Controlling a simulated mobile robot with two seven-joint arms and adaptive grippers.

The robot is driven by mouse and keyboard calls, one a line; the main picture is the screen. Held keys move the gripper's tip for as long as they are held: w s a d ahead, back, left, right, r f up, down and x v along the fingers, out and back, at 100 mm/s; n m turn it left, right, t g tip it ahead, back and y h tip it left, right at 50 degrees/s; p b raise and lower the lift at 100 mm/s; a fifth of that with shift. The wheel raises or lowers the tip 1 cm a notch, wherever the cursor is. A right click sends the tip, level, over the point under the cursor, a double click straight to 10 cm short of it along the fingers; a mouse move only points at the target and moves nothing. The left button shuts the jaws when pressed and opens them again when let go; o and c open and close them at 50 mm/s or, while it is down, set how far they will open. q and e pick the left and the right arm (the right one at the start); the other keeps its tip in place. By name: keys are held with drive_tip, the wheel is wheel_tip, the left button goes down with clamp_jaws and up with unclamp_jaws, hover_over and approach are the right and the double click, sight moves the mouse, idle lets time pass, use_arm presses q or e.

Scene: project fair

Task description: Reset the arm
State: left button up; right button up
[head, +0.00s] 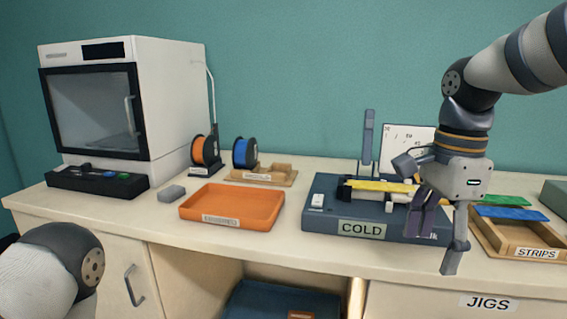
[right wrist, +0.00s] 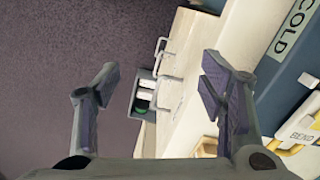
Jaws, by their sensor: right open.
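My right gripper (head: 437,236) hangs with its fingers down at the front edge of the counter, in front of the right part of the dark blue box labelled COLD (head: 318,228). In the right wrist view the fingers (right wrist: 158,84) stand wide apart with nothing between them. In that view, part of the blue box (right wrist: 272,75) lies to the right of the fingers. My left arm shows only as a link at the lower left of the head view; its gripper is out of frame.
An orange tray (head: 212,216) and a small grey block (head: 172,193) lie left of the box. A wooden STRIPS tray (head: 538,240) with green and blue strips is on the right. A white cabinet-like machine (head: 170,90) stands at the far left. Drawers are below the counter.

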wheel_tip(320, 180, down, 15)
drive_tip(key=a+n, duration=0.2)
drive_tip(key=n, duration=0.2)
drive_tip(key=s+f+n+g, duration=0.1)
drive_tip(key=s+f+n, duration=0.1)
drive_tip(key=s+f, duration=0.35)
drive_tip(key=s+f+n, duration=0.2)
drive_tip(key=s+f, duration=0.1)
drive_tip(key=f, duration=0.5)
drive_tip(key=s+d+f+n, duration=0.1)
drive_tip(key=s+f+n, duration=0.3)
drive_tip(key=s, duration=0.7)
drive_tip(key=s+d+f+n, duration=0.1)
drive_tip(key=s+f+n, duration=0.4)
drive_tip(key=s, duration=0.6)
drive_tip(key=shift+d+f, duration=0.1)
